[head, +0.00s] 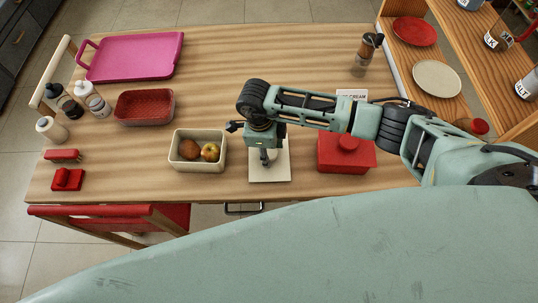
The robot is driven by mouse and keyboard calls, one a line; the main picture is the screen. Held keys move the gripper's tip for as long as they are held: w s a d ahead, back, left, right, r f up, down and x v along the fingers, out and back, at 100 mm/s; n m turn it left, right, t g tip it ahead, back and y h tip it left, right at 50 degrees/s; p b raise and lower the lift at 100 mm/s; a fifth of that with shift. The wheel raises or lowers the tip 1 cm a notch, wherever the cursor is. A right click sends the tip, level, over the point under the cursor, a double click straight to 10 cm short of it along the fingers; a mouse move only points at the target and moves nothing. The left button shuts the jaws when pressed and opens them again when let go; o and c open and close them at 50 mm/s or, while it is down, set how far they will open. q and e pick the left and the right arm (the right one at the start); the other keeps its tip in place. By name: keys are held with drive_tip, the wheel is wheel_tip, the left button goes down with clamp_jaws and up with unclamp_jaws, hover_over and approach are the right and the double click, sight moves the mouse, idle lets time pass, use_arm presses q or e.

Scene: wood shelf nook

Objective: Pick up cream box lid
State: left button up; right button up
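The cream box lid (270,173) is a flat, pale square lying on the wooden table near its front edge. The open cream box (178,163) stands to its left, with a reddish-brown fruit (189,149) and a yellow-red apple (210,152) inside. My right gripper (265,158) points down over the middle of the lid. Its fingers are small and partly hidden by the wrist, so I cannot tell whether they are open, shut or touching the lid. My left gripper is not in view.
A red lidded box (346,158) stands just right of the lid. A red basket (144,107), a pink tray (132,57) and several bottles (93,99) are at the left. A tall shaker (368,52) stands at the back right. The table's middle back is clear.

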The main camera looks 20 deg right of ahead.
drive_tip(key=c, duration=0.8)
drive_tip(key=shift+r, duration=0.15)
